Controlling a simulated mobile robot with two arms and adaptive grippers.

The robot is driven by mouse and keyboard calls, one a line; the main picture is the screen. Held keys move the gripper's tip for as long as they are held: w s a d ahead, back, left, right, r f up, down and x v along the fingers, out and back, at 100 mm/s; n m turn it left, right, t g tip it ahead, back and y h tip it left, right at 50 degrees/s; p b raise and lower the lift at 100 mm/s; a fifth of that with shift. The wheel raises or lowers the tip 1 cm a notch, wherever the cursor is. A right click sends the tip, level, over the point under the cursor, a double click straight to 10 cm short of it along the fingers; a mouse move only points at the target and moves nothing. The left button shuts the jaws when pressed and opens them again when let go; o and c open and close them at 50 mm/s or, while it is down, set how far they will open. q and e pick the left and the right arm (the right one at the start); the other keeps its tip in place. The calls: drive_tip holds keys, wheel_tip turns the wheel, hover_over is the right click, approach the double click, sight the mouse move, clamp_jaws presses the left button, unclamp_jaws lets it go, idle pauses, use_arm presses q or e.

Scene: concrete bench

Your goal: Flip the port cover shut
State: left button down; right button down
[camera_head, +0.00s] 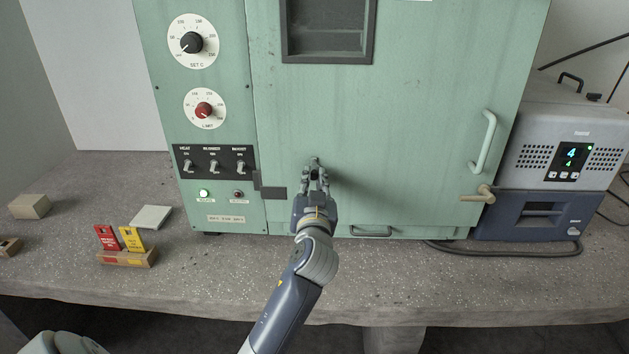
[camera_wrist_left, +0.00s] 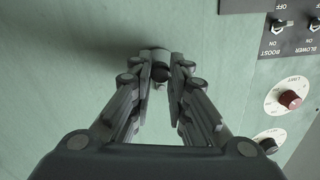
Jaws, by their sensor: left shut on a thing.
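The port cover (camera_head: 315,162) is a small grey piece on the green oven door, just beyond my fingertips and largely hidden by them. In the left wrist view, a grey rounded part with a dark round face (camera_wrist_left: 160,72) shows between the fingertips. My left gripper (camera_head: 316,180) reaches up to the door from the front. Its fingers (camera_wrist_left: 161,84) are close together around this part, shut on it. Whether the port behind is covered cannot be told. My right gripper is not in view.
The door has a dark-framed window (camera_head: 328,59) above and a handle (camera_head: 484,142) at right. A switch panel (camera_head: 214,163) is left of the door. A grey and blue device (camera_head: 562,140) stands at right. A tag holder (camera_head: 127,257) stands on the bench at left.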

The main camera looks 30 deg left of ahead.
use_arm(q)
drive_tip(key=c, duration=1.5)
unclamp_jaws()
drive_tip(key=v, duration=1.2)
drive_tip(key=shift+f, duration=0.1)
